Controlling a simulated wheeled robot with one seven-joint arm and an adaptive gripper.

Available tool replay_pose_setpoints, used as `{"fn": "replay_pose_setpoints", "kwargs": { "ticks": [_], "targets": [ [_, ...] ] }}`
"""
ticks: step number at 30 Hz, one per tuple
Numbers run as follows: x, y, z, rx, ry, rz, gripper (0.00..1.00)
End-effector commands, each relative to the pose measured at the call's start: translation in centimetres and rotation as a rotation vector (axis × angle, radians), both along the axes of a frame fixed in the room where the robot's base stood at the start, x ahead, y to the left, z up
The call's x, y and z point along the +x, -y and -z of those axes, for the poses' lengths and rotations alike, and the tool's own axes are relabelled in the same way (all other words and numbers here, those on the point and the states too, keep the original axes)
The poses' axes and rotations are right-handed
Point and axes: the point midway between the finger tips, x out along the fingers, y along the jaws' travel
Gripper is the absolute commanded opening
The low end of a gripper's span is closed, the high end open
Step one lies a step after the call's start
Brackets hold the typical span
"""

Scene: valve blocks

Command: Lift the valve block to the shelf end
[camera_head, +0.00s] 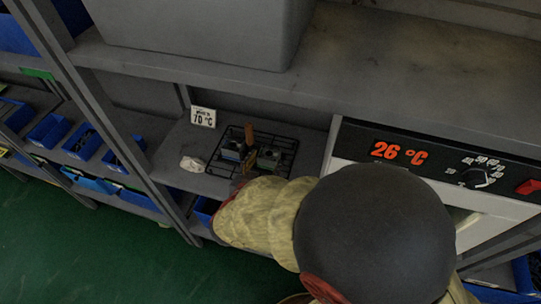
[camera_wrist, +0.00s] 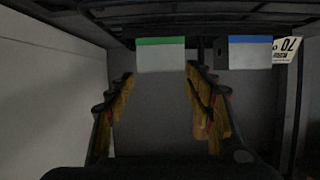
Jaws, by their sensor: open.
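Two grey valve blocks stand in a black wire rack (camera_head: 212,166) on the shelf. In the wrist view one block with a green stripe (camera_wrist: 160,56) lies between and just beyond my fingertips, and one with a blue stripe (camera_wrist: 250,53) is to its right. In the head view one block (camera_head: 232,151) is at the left of the rack and the other (camera_head: 270,158) at the right, partly hidden. My gripper (camera_wrist: 160,80) is open and empty, its orange-padded fingers either side of the green-striped block's line. My arm hides the rack's front in the head view.
A unit showing 26 °C (camera_head: 400,152) is at the right. A grey bin (camera_head: 205,30) rests on the upper shelf. Blue bins (camera_head: 48,131) fill the left shelves.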

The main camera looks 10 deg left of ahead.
Motion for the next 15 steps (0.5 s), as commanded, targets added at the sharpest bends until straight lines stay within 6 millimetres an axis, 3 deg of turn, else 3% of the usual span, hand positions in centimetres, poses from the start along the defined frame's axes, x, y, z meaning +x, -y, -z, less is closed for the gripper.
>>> {"fn": "replay_pose_setpoints", "kwargs": {
  "ticks": [9, 15],
  "targets": [
    [3.5, 0.2, 2.1, 0.003, -0.001, 0.001, 0.53],
    [5.1, 0.3, 2.4, 0.003, 0.0, -0.001, 0.53]
  ]
}}
